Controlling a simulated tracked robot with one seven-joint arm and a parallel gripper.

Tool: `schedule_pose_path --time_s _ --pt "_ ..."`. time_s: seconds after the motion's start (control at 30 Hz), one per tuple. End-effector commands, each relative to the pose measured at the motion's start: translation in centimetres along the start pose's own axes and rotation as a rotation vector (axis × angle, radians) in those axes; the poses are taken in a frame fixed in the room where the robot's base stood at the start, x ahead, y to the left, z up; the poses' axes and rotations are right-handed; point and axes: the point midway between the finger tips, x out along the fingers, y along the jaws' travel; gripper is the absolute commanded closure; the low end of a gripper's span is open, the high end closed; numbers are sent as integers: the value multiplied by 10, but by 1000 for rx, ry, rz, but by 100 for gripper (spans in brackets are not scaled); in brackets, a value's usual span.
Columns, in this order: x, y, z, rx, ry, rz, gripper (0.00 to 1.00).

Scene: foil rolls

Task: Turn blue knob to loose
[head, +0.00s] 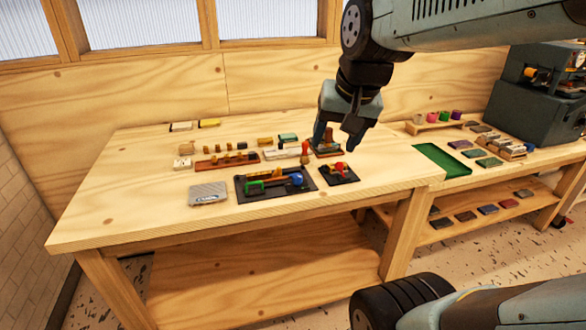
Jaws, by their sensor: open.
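The blue knob (296,180) sits at the right end of a device on a dark base plate (246,199), near the front of the table. A green part (254,187) is at the device's left side. The knob's markings are too small to read. My gripper (336,138) points down with its fingers apart, behind and to the right of the blue knob. It is in front of a small wooden-based item (327,152) in this view; I cannot tell whether they touch.
A red-topped device (340,170) on a dark plate stands right of the knob. A grey box (208,194) lies to its left. A wooden rack (227,161) is behind. The table's left side (120,205) is clear. A green tray (442,161) is on the right bench.

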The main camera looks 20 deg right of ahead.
Motion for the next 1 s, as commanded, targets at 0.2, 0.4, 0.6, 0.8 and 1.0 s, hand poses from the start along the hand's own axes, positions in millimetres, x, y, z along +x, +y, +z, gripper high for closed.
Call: schedule_pose_path --time_s 0.2,0.4,0.6,0.8,1.0 --pt "29 -7 -45 352 -115 -16 40" --pt "62 -9 -83 676 -214 -8 40" --pt "101 -5 -121 1004 -311 19 40" --pt "145 3 -152 1311 -399 64 40" --pt "175 11 -171 1514 -455 102 40"
